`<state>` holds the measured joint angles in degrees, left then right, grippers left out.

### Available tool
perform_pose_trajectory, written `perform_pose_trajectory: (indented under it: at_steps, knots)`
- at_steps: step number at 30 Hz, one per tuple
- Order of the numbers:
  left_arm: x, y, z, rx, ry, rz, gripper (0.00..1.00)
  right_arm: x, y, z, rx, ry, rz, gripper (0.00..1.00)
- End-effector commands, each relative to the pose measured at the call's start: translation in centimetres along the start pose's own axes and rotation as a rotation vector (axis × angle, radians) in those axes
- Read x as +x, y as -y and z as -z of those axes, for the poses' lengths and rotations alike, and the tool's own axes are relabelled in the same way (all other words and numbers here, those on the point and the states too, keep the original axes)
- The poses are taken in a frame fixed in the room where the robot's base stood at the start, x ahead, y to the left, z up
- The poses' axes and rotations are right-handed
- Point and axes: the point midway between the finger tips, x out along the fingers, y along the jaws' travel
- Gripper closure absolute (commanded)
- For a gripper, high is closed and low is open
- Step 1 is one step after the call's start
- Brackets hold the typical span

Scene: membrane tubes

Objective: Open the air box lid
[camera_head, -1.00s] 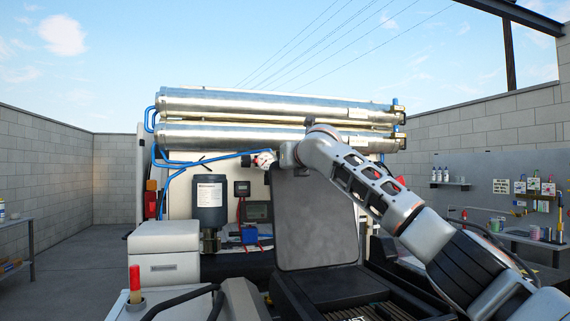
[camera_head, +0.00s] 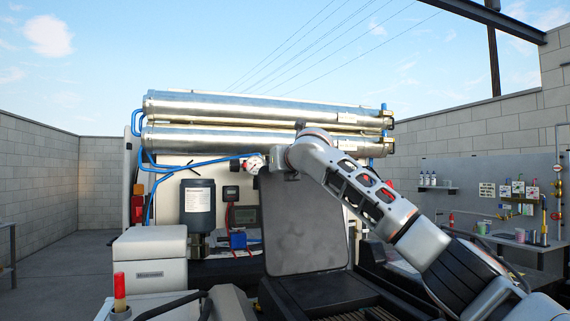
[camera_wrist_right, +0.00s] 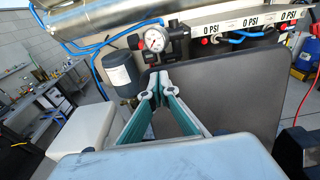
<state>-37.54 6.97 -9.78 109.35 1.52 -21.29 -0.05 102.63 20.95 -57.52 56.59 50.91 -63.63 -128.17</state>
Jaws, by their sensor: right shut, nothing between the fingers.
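The air box lid (camera_head: 305,225) is a dark grey panel standing upright, hinged at its bottom edge on the black air box (camera_head: 318,288). The box's slatted inside shows at the bottom of the head view. In the right wrist view the lid (camera_wrist_right: 240,115) fills the right side. My right arm reaches in from the right to the lid's top left corner. My right gripper (camera_wrist_right: 158,82) is shut and empty, its fingertips by the lid's left part. I cannot tell whether they touch it. My left gripper is not in view.
A pressure gauge (camera_wrist_right: 155,40) and blue hoses sit just beyond the fingertips. A dark canister (camera_head: 198,205) and a white box (camera_head: 150,255) stand left of the lid. Metal tubes (camera_head: 265,107) run across behind. A tool bench stands at the right.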

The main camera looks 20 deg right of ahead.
Motion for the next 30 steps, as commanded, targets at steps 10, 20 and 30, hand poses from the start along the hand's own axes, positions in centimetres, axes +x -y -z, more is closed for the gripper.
perform_pose_trajectory:
  at_steps: [10,20,30]
  knots:
    - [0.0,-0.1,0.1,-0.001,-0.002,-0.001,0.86,-5.3,0.1,-0.1,-0.002,0.004,-0.001,1.0]
    - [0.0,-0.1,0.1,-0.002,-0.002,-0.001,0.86,-9.7,0.1,-0.1,0.0,0.003,0.0,1.0]
    - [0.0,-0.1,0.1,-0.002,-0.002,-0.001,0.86,-10.5,0.1,-0.1,0.0,0.003,0.001,1.0]
